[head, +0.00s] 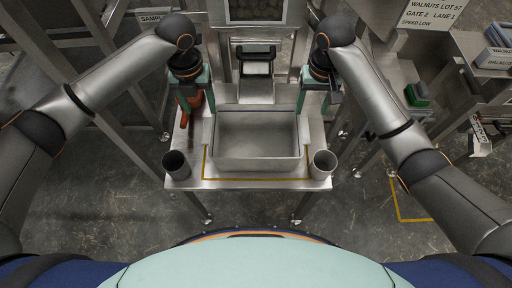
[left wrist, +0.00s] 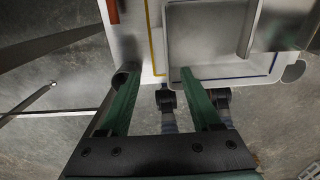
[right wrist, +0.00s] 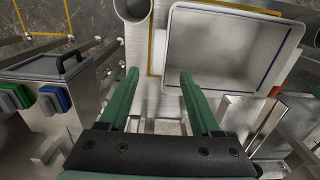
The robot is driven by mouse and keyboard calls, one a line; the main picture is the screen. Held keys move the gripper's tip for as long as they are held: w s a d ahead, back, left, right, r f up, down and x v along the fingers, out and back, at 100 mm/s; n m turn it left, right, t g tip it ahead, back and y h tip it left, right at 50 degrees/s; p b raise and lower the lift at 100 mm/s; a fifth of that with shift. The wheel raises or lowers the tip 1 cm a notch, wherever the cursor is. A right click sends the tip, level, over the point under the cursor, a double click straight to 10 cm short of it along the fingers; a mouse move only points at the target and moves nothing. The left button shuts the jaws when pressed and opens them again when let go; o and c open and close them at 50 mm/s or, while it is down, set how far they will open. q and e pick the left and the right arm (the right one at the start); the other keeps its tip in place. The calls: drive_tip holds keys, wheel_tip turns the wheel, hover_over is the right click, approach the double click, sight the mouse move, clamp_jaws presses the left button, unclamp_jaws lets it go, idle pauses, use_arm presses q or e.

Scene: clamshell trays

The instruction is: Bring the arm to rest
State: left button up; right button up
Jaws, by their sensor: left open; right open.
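My left gripper (head: 195,100) hangs at the left side of the steel table, over its left edge beside the tray. Its two green fingers stand apart with nothing between them, as the left wrist view (left wrist: 148,75) shows. My right gripper (head: 316,102) hangs at the table's right side, also open and empty in the right wrist view (right wrist: 158,75). A grey rectangular tray (head: 256,162) stands on the table between the two grippers. Its inside looks empty. Both grippers appear clear of the tray.
The steel table (head: 240,184) carries a metal cup at its front left (head: 177,165) and another at its front right (head: 322,164). An orange-red object (head: 184,112) is partly hidden by my left gripper. A chute (head: 257,90) stands behind the tray. A side bench (head: 415,105) is at right.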

idle(0.3)
